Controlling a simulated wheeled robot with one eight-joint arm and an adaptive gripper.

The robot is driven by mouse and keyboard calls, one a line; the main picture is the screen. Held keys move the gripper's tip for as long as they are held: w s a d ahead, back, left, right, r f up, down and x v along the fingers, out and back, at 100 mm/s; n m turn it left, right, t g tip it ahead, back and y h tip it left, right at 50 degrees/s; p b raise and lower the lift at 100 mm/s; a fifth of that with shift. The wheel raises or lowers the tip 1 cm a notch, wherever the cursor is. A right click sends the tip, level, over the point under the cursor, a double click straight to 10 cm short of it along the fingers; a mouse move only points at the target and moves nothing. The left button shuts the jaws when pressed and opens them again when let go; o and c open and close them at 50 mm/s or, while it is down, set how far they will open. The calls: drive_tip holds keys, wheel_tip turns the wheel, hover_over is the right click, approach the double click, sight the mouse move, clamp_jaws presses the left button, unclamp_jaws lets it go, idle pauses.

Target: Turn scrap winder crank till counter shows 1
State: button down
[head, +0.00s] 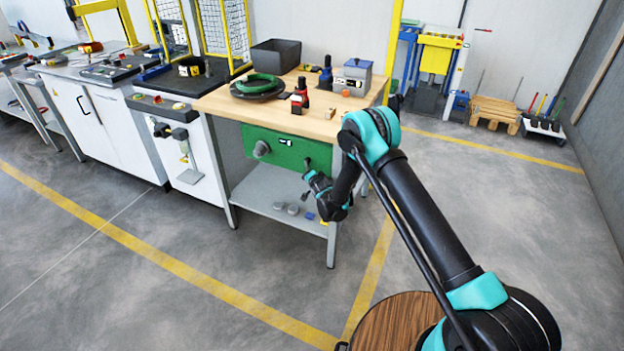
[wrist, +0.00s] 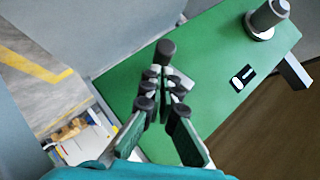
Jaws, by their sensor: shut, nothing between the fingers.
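The scrap winder is a green panel (head: 284,152) on the front of the wooden workbench; it also fills much of the wrist view (wrist: 215,60). A grey round spool (head: 261,149) sticks out at its left, and shows at the upper right in the wrist view (wrist: 265,20). The small black-and-white counter (head: 285,142) also shows in the wrist view (wrist: 242,78); its digit is too small to read. A dark crank knob (wrist: 166,48) stands just beyond my gripper's fingertips. My gripper (wrist: 163,82) is shut and empty. Whether it touches the knob I cannot tell.
The bench top (head: 325,126) carries a green coil (head: 258,84), a dark bin (head: 276,57), a red tool (head: 300,94) and a grey box (head: 353,75). A lower shelf (head: 262,187) holds small parts under the panel. The floor in front is clear.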

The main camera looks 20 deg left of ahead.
drive_tip(key=shift+w+a+f, duration=0.3)
drive_tip(key=shift+w, duration=0.25)
drive_tip(key=shift+f, duration=0.1)
drive_tip(key=shift+a+f, duration=0.6)
drive_tip(key=shift+f, duration=0.15)
